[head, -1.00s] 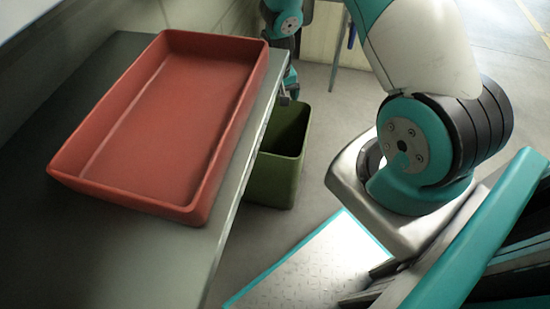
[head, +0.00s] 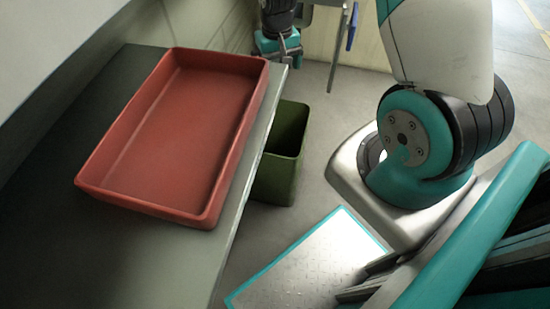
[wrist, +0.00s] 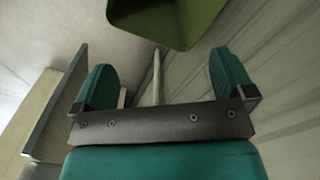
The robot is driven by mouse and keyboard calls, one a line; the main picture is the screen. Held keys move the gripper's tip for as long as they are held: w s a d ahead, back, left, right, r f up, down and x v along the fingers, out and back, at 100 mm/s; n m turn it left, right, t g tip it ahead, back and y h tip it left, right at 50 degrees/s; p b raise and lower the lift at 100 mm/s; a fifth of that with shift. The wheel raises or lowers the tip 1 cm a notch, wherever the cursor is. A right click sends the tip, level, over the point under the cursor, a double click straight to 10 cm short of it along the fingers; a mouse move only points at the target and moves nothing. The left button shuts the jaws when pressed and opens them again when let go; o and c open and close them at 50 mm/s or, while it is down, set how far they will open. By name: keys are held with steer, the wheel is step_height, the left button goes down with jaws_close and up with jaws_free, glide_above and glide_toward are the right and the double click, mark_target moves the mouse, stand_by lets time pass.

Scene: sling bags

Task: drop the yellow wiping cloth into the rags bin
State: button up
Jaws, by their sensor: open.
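The green bin (head: 279,160) stands on the floor beside the right edge of the table. Its inside is dark, and I cannot tell what lies in it. Part of the bin (wrist: 165,20) also shows at the top of the wrist view. No yellow cloth shows in any view. My gripper (head: 279,52) is beyond the bin in the head view, near the table's far right corner.
An empty red tray (head: 165,140) sits on the grey table (head: 150,250), close to its right edge. A wall runs along the table's far left side. A pale panel with table-like legs stands at the back. Open floor (head: 335,150) lies right of the bin.

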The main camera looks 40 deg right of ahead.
step_height(320, 180, up, 5)
steer(key=shift+r+p, duration=0.2)
steer(key=shift+p, duration=0.2)
